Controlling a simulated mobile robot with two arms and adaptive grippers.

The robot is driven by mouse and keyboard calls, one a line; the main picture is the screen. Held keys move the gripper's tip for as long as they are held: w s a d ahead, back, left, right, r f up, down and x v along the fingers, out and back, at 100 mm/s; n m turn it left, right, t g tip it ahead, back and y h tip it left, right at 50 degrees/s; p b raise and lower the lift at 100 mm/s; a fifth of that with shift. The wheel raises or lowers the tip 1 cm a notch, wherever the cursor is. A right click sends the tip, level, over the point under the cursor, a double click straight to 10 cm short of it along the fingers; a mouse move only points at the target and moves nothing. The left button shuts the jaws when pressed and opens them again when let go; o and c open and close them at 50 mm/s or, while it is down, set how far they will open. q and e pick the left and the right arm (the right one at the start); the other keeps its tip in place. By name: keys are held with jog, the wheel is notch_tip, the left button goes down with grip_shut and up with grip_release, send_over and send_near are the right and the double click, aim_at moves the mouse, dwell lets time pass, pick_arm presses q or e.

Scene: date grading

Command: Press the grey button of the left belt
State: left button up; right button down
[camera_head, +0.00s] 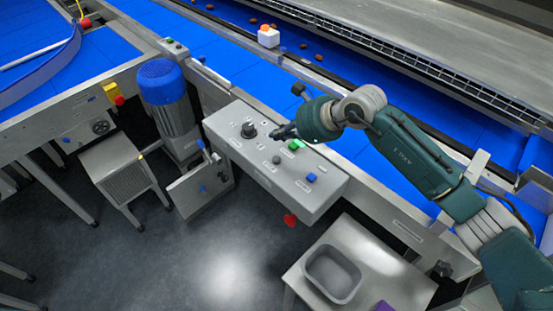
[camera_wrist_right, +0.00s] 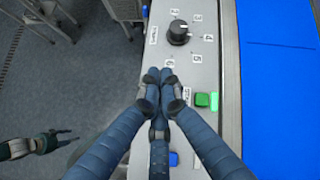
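A grey control box (camera_head: 225,125) stands in front of the blue belt. On its top is a small round grey button (camera_head: 276,160), below a green button (camera_head: 296,144) and left of a blue button (camera_head: 311,178). My right gripper (camera_head: 284,131) is above the box, between the black knob (camera_head: 248,129) and the green button. In the right wrist view its fingers (camera_wrist_right: 160,75) are together and empty, over the panel. They hide part of the panel there, and I cannot make out the grey button. My left gripper (camera_wrist_right: 66,136) shows at the left of that view, its fingertips slightly apart.
A small table (camera_head: 385,265) with a grey tray (camera_head: 332,273) is at the lower right. Another blue belt (camera_head: 105,48) is at the upper left, with a yellow-and-red switch (camera_head: 114,93).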

jog(key=b, duration=0.3)
send_over(279, 159)
notch_tip(279, 159, down, 6)
jog(key=shift+r, duration=0.25)
jog(key=shift+f+b, duration=0.4)
jog(key=shift+f, duration=0.1)
dwell(0.4)
jog(key=shift+f+b, duration=0.4)
jog(key=shift+b, duration=0.1)
jog(key=shift+f+b, duration=0.5)
jog(key=shift+b, duration=0.05)
dwell(0.7)
jog(key=shift+r, duration=0.2)
jog(key=shift+r+p, duration=0.4)
jog(key=shift+r, duration=0.3)
